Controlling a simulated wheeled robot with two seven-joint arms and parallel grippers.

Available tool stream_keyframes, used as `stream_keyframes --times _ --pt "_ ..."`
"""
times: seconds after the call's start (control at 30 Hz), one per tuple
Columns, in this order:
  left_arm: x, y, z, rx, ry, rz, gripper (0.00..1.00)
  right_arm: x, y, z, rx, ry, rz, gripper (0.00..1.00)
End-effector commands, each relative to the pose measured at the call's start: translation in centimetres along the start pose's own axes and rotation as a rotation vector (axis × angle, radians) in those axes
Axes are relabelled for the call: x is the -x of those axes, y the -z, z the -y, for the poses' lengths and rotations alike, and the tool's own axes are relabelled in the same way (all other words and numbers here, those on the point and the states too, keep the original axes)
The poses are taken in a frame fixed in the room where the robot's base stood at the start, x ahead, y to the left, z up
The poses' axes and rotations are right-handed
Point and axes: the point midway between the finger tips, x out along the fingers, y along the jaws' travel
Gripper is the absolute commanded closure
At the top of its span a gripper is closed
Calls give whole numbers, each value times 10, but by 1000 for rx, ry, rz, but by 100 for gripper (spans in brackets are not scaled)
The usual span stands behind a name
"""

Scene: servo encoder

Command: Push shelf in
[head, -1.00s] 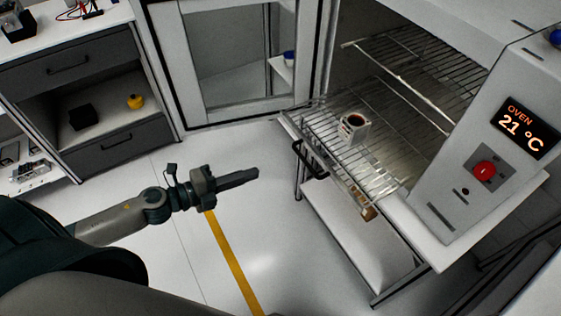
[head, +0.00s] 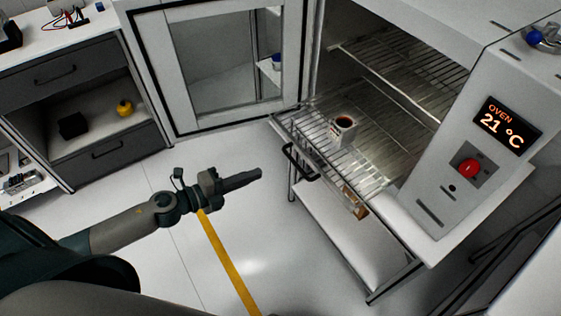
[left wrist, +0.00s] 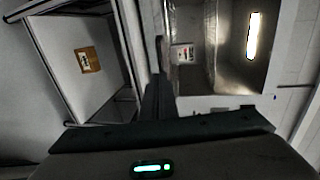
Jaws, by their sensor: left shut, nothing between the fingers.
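The lower wire shelf (head: 303,121) sticks out of the open oven (head: 428,190) in the head view. A white mug with dark contents (head: 342,129) stands upright on it. A black handle (head: 300,163) is at the shelf's front edge. My left gripper (head: 258,174) is shut and empty, left of the handle and apart from it in the picture. In the left wrist view its dark fingers (left wrist: 160,92) point toward the lit oven interior, and the mug (left wrist: 183,53) shows just right of them. My right gripper is not in view.
The oven door (head: 160,75) stands open at the left. A second wire rack (head: 385,50) is inside, above. A stand with a white lower surface (head: 335,235) is beneath; a brown block (left wrist: 88,60) lies on that surface. Drawers (head: 110,155) are far left. The floor between is clear.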

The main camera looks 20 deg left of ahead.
Motion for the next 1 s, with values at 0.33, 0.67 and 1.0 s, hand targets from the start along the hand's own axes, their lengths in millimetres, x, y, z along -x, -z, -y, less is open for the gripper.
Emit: stream_keyframes --times 0.33,0.67,1.0 --pt "-56 -1 4 0 2 1 100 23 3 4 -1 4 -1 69" --pt "-95 0 2 0 1 1 100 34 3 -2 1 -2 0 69" --pt "-100 0 0 0 0 0 100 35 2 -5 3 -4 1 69"
